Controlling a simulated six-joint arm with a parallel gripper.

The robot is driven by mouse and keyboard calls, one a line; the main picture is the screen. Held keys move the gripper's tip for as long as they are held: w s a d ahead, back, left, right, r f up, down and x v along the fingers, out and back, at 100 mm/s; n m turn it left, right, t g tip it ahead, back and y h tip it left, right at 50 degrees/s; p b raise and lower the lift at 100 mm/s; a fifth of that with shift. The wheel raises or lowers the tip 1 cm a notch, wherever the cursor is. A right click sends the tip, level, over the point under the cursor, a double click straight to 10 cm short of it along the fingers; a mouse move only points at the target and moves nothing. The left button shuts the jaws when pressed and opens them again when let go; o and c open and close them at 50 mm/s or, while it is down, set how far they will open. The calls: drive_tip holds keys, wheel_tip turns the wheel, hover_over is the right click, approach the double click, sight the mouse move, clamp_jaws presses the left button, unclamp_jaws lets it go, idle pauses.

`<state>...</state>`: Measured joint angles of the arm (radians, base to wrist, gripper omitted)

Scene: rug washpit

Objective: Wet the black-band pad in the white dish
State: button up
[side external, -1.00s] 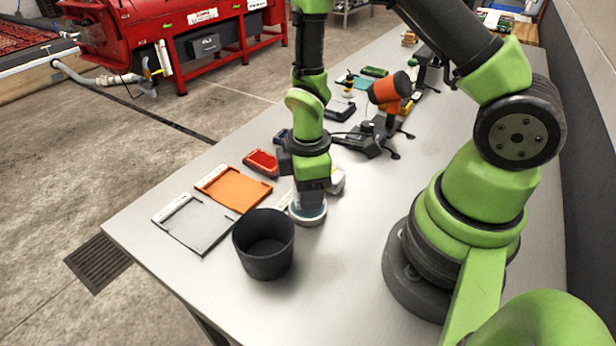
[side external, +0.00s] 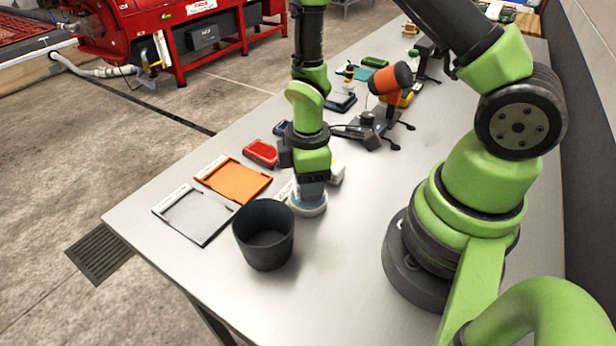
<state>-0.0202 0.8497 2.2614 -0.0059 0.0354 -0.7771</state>
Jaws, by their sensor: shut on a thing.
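The white dish (side external: 308,210) is a small round dish on the grey table, just right of the black bucket. My gripper (side external: 309,188) points straight down over the dish, with its tip at or inside the rim. It is shut on a pad, which is mostly hidden by the jaws and the dish. I cannot make out its black band, or whether its underside touches the bottom of the dish.
A black bucket (side external: 264,240) stands close at the left front of the dish. A white item (side external: 337,172) is behind the gripper.

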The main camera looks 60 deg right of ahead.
drive_tip(key=shift+f, duration=0.45)
idle(1.1)
drive_tip(key=shift+r, duration=3.55)
